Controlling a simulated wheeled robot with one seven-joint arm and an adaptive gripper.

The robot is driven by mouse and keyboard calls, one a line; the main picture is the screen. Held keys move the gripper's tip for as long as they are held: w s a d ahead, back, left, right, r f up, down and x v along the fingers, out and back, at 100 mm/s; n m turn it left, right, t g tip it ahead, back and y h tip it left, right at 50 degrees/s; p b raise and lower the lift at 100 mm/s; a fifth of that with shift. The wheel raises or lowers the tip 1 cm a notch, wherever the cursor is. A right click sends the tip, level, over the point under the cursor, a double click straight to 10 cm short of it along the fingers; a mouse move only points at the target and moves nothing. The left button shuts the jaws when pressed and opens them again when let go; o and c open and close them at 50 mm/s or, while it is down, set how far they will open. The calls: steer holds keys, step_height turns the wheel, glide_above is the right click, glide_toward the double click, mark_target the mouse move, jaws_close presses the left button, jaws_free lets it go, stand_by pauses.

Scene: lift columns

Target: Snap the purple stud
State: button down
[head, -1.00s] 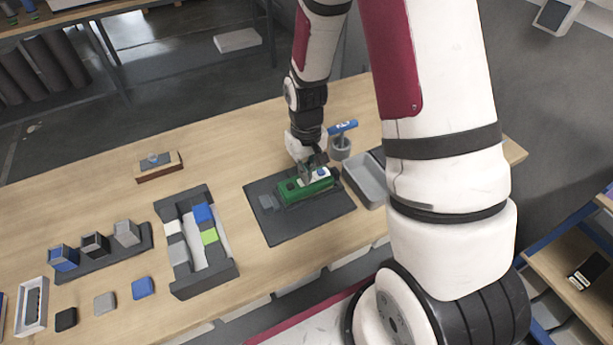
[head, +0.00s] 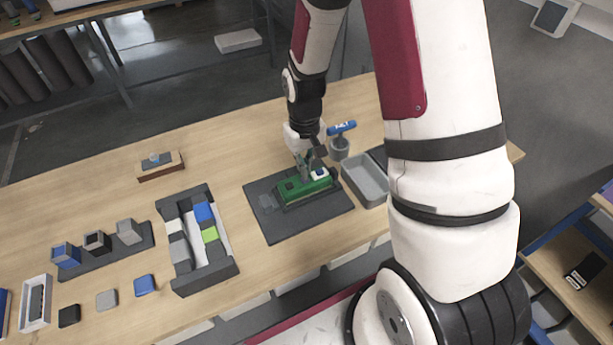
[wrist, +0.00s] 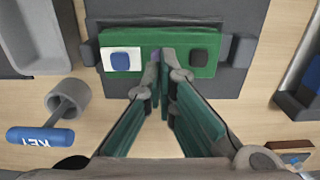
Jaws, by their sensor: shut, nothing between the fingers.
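The green block (head: 308,193) sits on a dark mat (head: 270,228); the wrist view also shows the green block (wrist: 229,58). A small patch of purple (wrist: 155,56), apparently the purple stud, shows at the middle of the block, mostly hidden by my fingertips. To its left is a blue stud on a white tile (wrist: 121,61); to its right is a dark stud (wrist: 199,61). My gripper (wrist: 160,58) is shut and empty, its fingertips over the block's middle. It also shows in the head view (head: 311,166). I cannot tell whether the tips touch the stud.
A blue-handled key tool (head: 342,127) stands in a grey cup (head: 340,149) behind the block. A grey bin (head: 366,181) stands to the right. A dark tray with coloured blocks (head: 198,240) lies to the left. Bare tabletop separates tray and mat.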

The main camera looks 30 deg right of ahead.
step_height(320, 180, up, 6)
steer(key=p, duration=0.2)
steer(key=shift+r, duration=0.2)
stand_by(2.1)
